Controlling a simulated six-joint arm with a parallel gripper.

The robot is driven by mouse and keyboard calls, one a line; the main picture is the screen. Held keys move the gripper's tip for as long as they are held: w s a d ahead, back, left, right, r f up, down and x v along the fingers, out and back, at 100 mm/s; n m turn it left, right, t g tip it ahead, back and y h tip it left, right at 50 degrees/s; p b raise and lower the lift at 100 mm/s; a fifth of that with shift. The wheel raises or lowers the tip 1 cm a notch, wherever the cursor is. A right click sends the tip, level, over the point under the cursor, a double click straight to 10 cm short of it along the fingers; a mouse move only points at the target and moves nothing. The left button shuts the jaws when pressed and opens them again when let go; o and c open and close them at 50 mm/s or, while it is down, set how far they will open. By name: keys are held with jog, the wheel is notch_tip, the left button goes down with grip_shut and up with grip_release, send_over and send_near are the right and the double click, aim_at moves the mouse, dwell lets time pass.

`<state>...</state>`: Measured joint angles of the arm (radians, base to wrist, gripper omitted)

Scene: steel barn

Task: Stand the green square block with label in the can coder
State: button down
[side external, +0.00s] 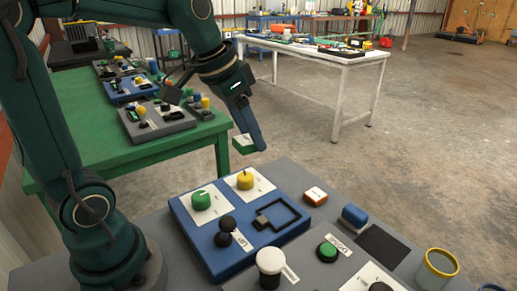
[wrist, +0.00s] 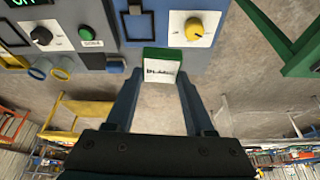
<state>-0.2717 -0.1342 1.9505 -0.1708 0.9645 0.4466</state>
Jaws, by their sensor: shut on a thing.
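My gripper (side external: 254,139) is shut on a green block (side external: 243,144) with a white label. It is held in the air, beyond the back edge of the blue panel (side external: 216,262). In the wrist view the block (wrist: 163,66) sits between my fingertips (wrist: 160,82), its label with dark print facing the camera. A grey panel at the front right has a green button (side external: 327,251) beside a label that seems to read CODER (side external: 342,244). It also has a dark rectangular area (side external: 381,244). Which part takes the block is not clear.
The blue panel carries a green knob (side external: 201,200), a yellow knob (side external: 245,180) and a black square outline (side external: 291,207). A green table (side external: 165,145) lies behind.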

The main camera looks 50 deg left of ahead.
jog(key=shift+s+d+f+n, duration=0.15)
jog(key=shift+s+f+n, duration=0.2)
jog(key=shift+s, duration=0.3)
jog(key=shift+s+d+f+n, duration=0.15)
jog(key=shift+s+f, duration=0.25)
jog(key=shift+s, duration=0.2)
jog(key=shift+w+a+m, duration=0.1)
jog(key=shift+w+m, duration=0.2)
jog(key=shift+m, duration=0.1)
jog(key=w+a+f+n, duration=0.1)
jog(key=a, duration=0.4)
jog(key=w+d+f, duration=0.1)
jog(key=d+f, duration=0.1)
jog(key=d, duration=0.1)
jog(key=w+d+f, duration=0.2)
jog(key=d, duration=0.1)
jog(key=w+d+f, duration=0.1)
jog(key=d+f, duration=0.2)
jog(key=d, duration=0.1)
jog(key=shift+w, duration=0.25)
jog(key=shift+f, duration=1.95)
jog(key=shift+f, duration=0.1)
jog(key=shift+f, duration=0.45)
